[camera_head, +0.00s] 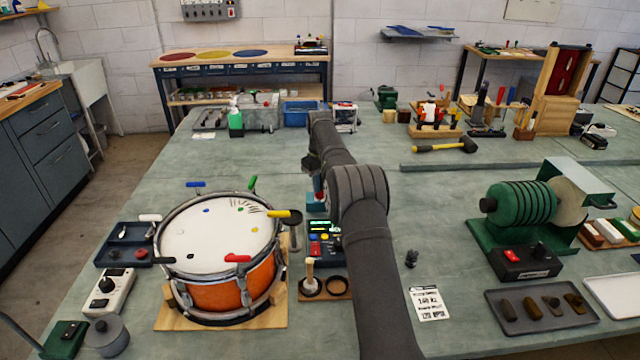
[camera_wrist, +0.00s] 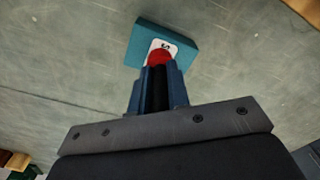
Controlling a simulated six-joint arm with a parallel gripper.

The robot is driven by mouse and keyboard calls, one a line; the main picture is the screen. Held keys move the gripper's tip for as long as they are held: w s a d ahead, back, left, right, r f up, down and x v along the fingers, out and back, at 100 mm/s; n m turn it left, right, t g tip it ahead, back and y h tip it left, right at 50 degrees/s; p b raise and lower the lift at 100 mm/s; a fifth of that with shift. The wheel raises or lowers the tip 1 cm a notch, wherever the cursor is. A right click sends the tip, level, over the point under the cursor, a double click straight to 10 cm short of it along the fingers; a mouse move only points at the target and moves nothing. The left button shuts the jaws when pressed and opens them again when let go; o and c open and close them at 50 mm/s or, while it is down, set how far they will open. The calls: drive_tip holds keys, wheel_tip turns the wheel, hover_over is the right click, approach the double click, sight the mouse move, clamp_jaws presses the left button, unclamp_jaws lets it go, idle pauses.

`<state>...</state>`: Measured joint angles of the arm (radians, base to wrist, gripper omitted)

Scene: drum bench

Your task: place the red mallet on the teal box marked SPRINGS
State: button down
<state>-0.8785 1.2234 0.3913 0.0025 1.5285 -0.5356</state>
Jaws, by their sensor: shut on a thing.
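The teal box (camera_wrist: 184,32) lies below my gripper in the wrist view, with a white label on top, only partly readable. It also shows in the head view (camera_head: 316,208), just behind the small dark tray of coloured parts. My gripper (camera_wrist: 158,75) points down over it, its blue fingers shut on the red mallet. Only a rounded red part of the mallet (camera_wrist: 160,56) shows, over the label; the rest is hidden by the fingers. In the head view a small red patch of the mallet (camera_head: 318,195) shows just above the box. I cannot tell whether they touch.
An orange drum (camera_head: 215,245) with coloured keys around its rim stands left of the box. A dark cup (camera_head: 291,238) and a tray of coloured parts (camera_head: 324,240) are close by. A green machine (camera_head: 525,205) stands at the right.

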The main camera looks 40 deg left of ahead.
drive_tip(key=shift+f, duration=0.1)
drive_tip(key=c, duration=1.4)
unclamp_jaws()
drive_tip(key=shift+o, duration=0.2)
wheel_tip(320, 180, up, 12)
drive_tip(key=shift+r, duration=0.1)
drive_tip(key=shift+f, duration=4.75)
drive_tip(key=shift+f, duration=0.1)
